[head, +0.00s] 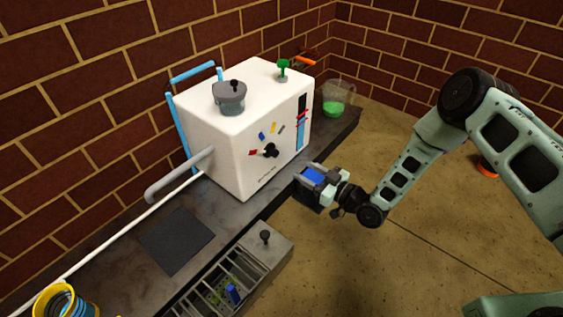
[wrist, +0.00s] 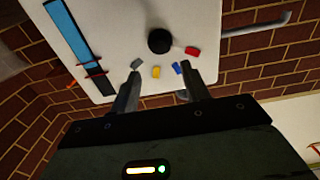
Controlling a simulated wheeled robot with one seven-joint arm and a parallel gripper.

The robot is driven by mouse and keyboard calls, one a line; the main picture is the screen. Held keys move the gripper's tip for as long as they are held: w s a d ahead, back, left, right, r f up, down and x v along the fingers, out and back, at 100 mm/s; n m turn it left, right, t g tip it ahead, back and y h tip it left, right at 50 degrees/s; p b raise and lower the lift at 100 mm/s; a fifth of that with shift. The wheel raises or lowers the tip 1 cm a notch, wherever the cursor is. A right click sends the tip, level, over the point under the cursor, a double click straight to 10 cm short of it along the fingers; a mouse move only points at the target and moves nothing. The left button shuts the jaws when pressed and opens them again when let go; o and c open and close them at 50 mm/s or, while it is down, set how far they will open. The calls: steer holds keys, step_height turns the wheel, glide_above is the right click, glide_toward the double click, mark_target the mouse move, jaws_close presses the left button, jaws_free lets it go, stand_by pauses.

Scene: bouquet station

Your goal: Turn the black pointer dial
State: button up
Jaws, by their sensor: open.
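The black pointer dial (head: 270,150) is on the front face of a white box-shaped machine (head: 222,160), low and near the middle. Small coloured marks, red, blue, yellow and grey, sit around it. In the wrist view the dial (wrist: 160,41) is a dark round knob beyond my fingertips, with the yellow mark nearer to me. My gripper (head: 306,181) is in front of the machine, to the right of the dial in the head view. In the wrist view my gripper (wrist: 158,80) has its two fingers apart with nothing between them. The dial's pointer direction is unclear.
A grey-lidded pot (head: 229,97) and a green knob (head: 283,68) are on the machine's top. A blue strip gauge (head: 301,128) is on its front. A jug with green liquid (head: 334,100) stands behind. An open drawer (head: 262,242) juts from the counter at front.

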mark_target(277, 155)
steer(key=b+x, duration=0.4)
steer(key=x, duration=0.5)
steer(key=shift+a+f, duration=0.15)
steer(key=shift+w+a, duration=0.4)
steer(key=c, duration=1)
